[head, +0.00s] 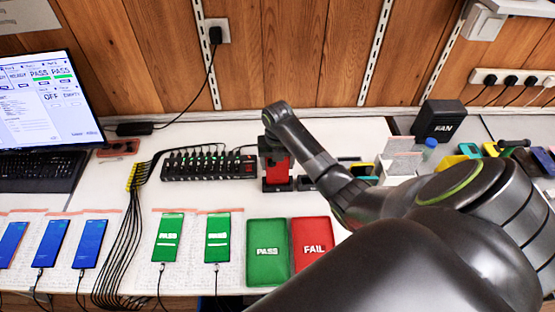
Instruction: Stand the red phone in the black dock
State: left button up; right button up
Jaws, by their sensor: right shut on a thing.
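The red phone (278,169) is upright at the middle of the bench, partly covered by my right gripper. My right gripper (272,150) is shut on its upper part, with the arm reaching in from the right. The black dock (277,188) is directly below the phone, and the phone's lower end meets it in this view. I cannot tell whether the phone rests fully in the dock. My left gripper is not in view.
A black multi-port hub (208,168) with cables stands left of the dock. Green PASS (267,270) and red FAIL (311,262) trays lie in front. Several phones lie at the left front. A black FAN box (438,121) stands at the back right.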

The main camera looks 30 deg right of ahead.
jog(key=shift+f, duration=0.1)
jog(key=shift+f, duration=0.55)
jog(key=o, duration=1.2)
jog(key=shift+r, duration=0.1)
notch_tip(320, 180, up, 7)
jog(key=p, duration=0.7)
